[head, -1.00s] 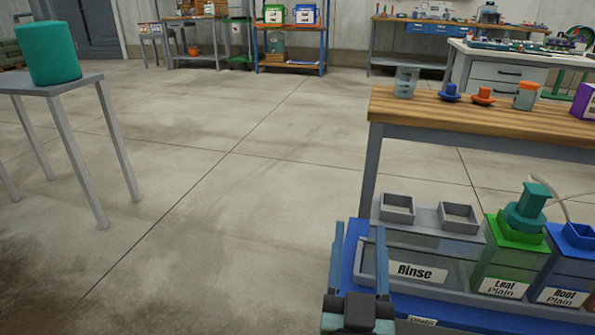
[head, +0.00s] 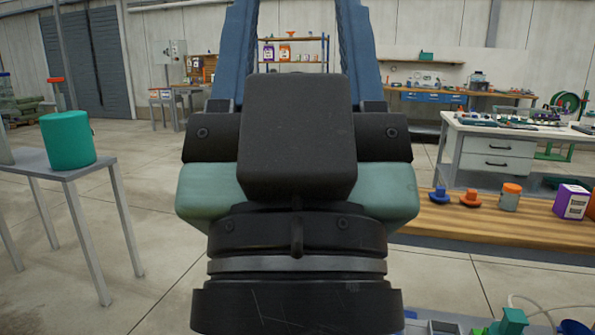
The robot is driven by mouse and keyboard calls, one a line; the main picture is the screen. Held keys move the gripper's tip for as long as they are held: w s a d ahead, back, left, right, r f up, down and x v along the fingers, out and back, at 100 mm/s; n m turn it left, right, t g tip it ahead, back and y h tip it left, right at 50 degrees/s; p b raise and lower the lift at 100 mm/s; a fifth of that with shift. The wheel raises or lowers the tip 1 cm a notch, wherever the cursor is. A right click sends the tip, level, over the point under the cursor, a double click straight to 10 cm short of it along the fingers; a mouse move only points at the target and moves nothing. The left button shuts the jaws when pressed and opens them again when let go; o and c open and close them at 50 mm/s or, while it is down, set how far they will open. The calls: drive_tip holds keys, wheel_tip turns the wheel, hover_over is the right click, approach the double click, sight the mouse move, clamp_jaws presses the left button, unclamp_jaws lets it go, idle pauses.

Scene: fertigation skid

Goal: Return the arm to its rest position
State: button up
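My gripper (head: 296,25) fills the middle of the head view, close to the camera and pointing up. Its two blue fingers stand well apart, with only the background visible between them. Their very tips are cut off by the top edge. The dark wrist and pale green gripper body hide much of the room behind, including the left part of the wooden bench (head: 475,228).
On the bench stand a blue cap-like part (head: 439,194), an orange one (head: 469,197), an orange-lidded jar (head: 510,197) and a purple box (head: 571,201). A teal canister (head: 68,139) stands on a grey table (head: 70,171) at left. A green-topped tank part (head: 511,321) shows at the bottom right.

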wheel_tip(320, 180, up, 29)
drive_tip(key=p, duration=2.6)
drive_tip(key=shift+p, duration=0.3)
